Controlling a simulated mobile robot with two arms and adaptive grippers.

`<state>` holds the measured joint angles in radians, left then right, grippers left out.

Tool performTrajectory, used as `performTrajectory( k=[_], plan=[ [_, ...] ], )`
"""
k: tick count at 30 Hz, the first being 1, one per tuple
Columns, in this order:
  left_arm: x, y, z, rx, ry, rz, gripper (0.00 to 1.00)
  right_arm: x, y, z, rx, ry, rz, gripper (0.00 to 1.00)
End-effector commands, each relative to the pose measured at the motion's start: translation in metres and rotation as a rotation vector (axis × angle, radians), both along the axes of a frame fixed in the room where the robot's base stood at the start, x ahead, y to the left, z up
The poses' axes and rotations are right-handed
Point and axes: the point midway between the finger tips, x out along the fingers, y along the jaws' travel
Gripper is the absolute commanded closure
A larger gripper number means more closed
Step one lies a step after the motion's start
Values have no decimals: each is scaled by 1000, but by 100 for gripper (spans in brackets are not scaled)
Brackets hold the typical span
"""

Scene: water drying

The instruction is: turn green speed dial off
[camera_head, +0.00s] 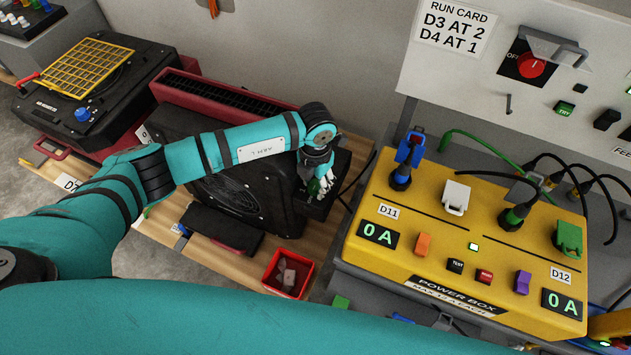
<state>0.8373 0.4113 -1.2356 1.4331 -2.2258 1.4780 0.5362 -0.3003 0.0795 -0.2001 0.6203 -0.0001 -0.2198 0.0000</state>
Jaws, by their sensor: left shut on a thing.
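My left arm reaches in from the left. Its gripper (318,182) is at the right end of the black fan machine (228,185), beside the small control panel there. The gripper is shut on the green speed dial (314,187), of which only a small green part shows between and beside the fingers. The dial's pointer and markings are hidden by the gripper, so its setting cannot be read. My right gripper is not in view.
A yellow power box (400,250) with plugs, switches and two "0 A" displays stands to the right. A red tray (287,274) sits on the wooden bench below the fan. A white panel with a red switch (531,65) is behind. Another black machine (80,95) stands at upper left.

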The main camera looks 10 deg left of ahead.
Motion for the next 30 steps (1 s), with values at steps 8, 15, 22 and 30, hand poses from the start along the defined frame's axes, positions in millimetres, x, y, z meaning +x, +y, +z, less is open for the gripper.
performTrajectory(
  k=[8,15,22,30],
  plan=[
    [0,0,0,0,0,0,55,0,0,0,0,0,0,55],
    [2,0,16,-1,-3,0,55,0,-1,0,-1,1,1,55],
    [2,0,63,-1,-5,-2,55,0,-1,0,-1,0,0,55],
    [1,0,109,0,-2,0,55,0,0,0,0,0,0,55]
  ],
)
